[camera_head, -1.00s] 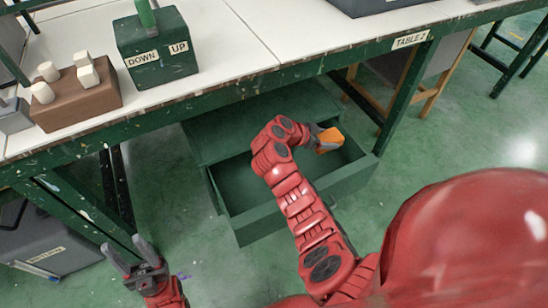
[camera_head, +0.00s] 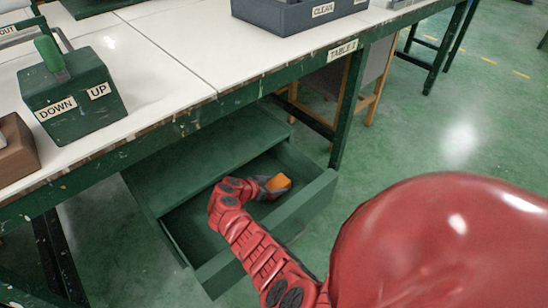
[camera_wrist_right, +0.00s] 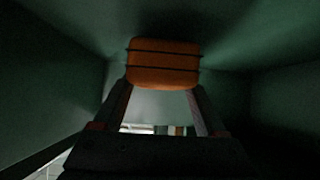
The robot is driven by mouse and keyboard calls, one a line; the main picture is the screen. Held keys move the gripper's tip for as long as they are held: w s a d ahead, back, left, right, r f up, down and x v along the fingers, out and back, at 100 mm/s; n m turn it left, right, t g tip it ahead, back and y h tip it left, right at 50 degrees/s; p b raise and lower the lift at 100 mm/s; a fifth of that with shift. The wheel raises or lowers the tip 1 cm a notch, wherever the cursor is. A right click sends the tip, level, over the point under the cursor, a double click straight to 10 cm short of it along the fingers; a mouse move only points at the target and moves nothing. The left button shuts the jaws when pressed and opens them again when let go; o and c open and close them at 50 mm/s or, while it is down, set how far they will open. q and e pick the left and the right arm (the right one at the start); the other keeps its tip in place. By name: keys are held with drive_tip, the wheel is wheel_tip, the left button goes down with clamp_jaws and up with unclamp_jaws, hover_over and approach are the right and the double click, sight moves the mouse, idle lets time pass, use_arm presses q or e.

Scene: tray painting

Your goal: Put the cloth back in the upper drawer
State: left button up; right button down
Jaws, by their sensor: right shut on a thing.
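The orange cloth (camera_head: 278,183) is a small folded block held in my right gripper (camera_head: 268,188), inside the open green drawer (camera_head: 318,192) under the table. In the right wrist view the cloth (camera_wrist_right: 163,63) sits between the two fingertips of the right gripper (camera_wrist_right: 163,88), with dark bands across it. Green drawer walls surround it there. I cannot tell from these views whether the cloth touches the drawer floor. My left gripper is out of the head view.
The white table top (camera_head: 170,60) with its green edge hangs over the back of the drawer. On it stand a green lever box (camera_head: 72,100) marked DOWN and UP and a grey crate (camera_head: 290,14) marked CLEAN. Open floor lies to the right.

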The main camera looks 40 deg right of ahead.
drive_tip(key=shift+f, duration=0.8)
drive_tip(key=shift+r, duration=0.1)
drive_tip(key=shift+f, duration=0.2)
unclamp_jaws()
drive_tip(key=shift+r, duration=0.1)
drive_tip(key=shift+r, duration=0.25)
drive_tip(key=w+p+v, duration=0.1)
drive_tip(key=p+v, duration=0.2)
drive_tip(key=v, duration=0.8)
drive_tip(key=shift+s+a+r, duration=0.2)
drive_tip(key=shift+s+a, duration=0.2)
drive_tip(key=shift+s, duration=0.15)
